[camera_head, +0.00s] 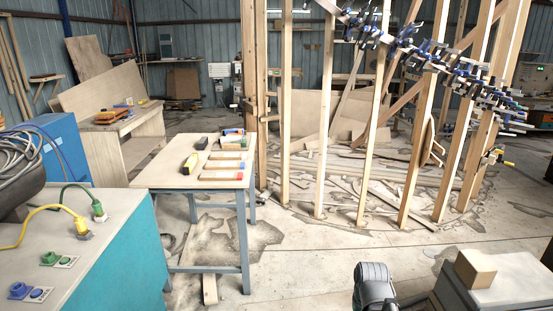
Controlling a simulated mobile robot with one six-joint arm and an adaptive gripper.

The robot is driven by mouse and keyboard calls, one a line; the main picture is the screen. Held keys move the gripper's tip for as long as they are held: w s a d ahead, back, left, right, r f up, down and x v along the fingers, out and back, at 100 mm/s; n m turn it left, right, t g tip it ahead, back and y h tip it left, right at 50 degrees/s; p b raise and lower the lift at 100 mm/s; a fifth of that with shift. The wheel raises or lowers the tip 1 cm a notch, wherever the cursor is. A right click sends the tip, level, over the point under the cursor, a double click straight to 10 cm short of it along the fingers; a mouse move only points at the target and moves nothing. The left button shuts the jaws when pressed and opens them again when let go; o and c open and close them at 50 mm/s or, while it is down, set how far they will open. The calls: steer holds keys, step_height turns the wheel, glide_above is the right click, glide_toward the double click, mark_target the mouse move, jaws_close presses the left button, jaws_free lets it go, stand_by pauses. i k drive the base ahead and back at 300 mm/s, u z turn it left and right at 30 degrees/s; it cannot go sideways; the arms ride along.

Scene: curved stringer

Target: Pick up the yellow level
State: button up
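A small yellow and black object (190,163), which looks like the yellow level, lies near the left edge of the white-topped table (160,178) with blue-grey legs. Its markings are too small to make out. A black object (201,143) lies just behind it. Several pale bars with coloured ends, such as one with a red end (222,176), lie to its right. My gripper is not in view. Only a dark grey part of my arm shows at the bottom edge, well to the right of the table.
A teal-sided cabinet (120,262) with cables and sockets stands in the left foreground, close to the table. A wooden bench (140,120) with tools stands behind. A timber frame (326,120) with blue clamps rises at right. Concrete floor between table and frame is mostly open.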

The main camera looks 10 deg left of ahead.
mark_target(188, 167)
steer(key=z, duration=0.05)
steer(key=i, duration=3.25)
steer(key=u, duration=1.95)
